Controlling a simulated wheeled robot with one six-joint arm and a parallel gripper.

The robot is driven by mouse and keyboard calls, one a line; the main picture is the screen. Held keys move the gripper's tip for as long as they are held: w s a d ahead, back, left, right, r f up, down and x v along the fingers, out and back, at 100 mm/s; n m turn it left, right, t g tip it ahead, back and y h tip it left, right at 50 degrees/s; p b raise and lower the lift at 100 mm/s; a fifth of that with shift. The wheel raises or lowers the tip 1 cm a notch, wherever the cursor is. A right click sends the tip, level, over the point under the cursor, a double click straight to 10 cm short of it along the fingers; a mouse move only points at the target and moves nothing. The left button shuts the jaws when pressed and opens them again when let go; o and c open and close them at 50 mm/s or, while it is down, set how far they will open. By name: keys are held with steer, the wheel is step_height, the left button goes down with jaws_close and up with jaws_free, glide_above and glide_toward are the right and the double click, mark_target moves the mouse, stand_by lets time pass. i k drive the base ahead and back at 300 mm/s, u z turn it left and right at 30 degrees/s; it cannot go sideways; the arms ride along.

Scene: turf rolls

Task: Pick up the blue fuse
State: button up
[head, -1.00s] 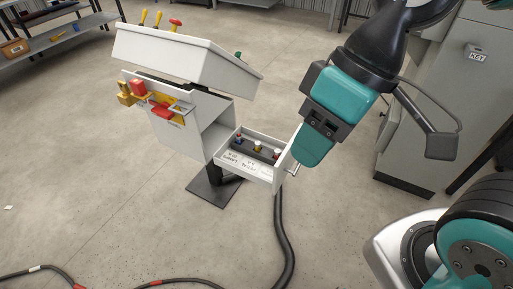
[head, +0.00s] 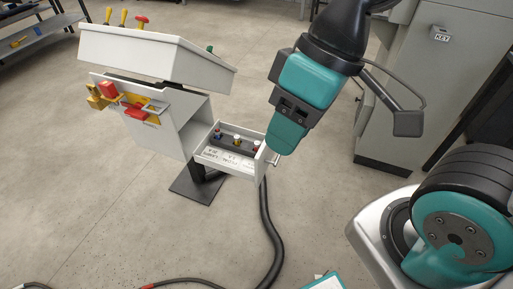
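An open white drawer (head: 228,167) sticks out of the front of a white control console (head: 155,60). Several small fuses stand in a dark row inside it. The left one (head: 219,136) looks bluish, the middle one (head: 237,141) yellow with a white top, and the right one (head: 256,146) reddish; they are too small to be sure which is the blue fuse. My gripper (head: 284,143) points down just right of the drawer's front corner, in front of it in the picture. Whether its fingers are apart cannot be made out, and I see nothing held.
Red and yellow lockout parts (head: 128,102) hang on the console's side. A thick black cable (head: 268,225) runs down to the floor. A grey cabinet (head: 425,75) stands at right.

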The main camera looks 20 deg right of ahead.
mark_target(218, 135)
steer(key=z, duration=0.4)
steer(key=i, duration=0.75)
steer(key=u, duration=1.25)
